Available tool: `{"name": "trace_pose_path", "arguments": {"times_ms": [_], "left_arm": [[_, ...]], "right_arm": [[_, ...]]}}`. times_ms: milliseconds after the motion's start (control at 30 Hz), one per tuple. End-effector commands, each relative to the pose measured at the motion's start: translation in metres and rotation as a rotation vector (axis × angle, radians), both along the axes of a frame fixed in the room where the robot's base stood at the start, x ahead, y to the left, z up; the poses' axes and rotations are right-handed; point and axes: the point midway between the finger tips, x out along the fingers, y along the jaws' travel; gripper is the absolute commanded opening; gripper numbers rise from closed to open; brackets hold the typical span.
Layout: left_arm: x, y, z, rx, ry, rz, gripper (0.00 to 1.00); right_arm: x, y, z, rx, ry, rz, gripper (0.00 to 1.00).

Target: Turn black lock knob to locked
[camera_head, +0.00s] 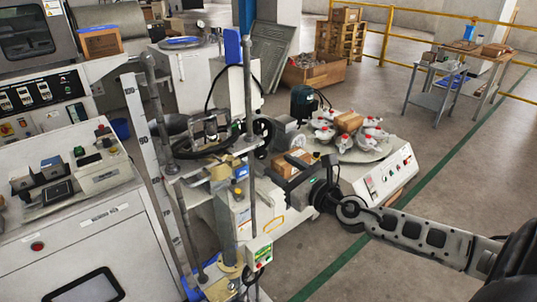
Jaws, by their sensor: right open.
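My right arm comes in from the lower right, and its dark gripper (286,174) points left toward the testing machine's column in the middle. The gripper is open and its jaws look empty. It is close to the machine's front column, but I cannot tell if it touches anything. A black round wheel or knob (263,131) shows on the machine, above and left of the gripper. Whether this is the lock knob, and whether it is locked, I cannot tell. Small parts behind and beside the jaws are partly hidden. My left gripper is not in view.
A control box with buttons (259,253) hangs low on the column. A round plate with several red-topped clamps (350,150) stands behind the gripper. A white cabinet with controls (100,240) fills the left. Open floor (440,190) lies to the right.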

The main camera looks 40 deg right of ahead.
Motion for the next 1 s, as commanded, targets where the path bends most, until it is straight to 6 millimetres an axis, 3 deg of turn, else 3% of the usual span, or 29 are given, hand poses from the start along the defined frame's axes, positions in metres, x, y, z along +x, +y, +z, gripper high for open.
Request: {"name": "trace_pose_path", "arguments": {"times_ms": [300,767,900,933,1000], "left_arm": [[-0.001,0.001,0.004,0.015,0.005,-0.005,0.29],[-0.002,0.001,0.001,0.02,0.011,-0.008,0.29],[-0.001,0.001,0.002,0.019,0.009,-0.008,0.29],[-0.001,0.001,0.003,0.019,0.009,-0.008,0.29],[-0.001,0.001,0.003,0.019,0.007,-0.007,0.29]], "right_arm": [[0.044,0.005,0.001,0.001,-0.002,-0.001,0.48],[0.054,0.006,0.0,0.0,0.0,0.001,0.48],[0.054,0.006,0.0,0.0,0.0,0.001,0.09],[0.054,0.006,0.0,0.0,0.0,0.001,0.03],[0.054,0.006,0.0,0.0,0.0,0.001,0.04]]}}
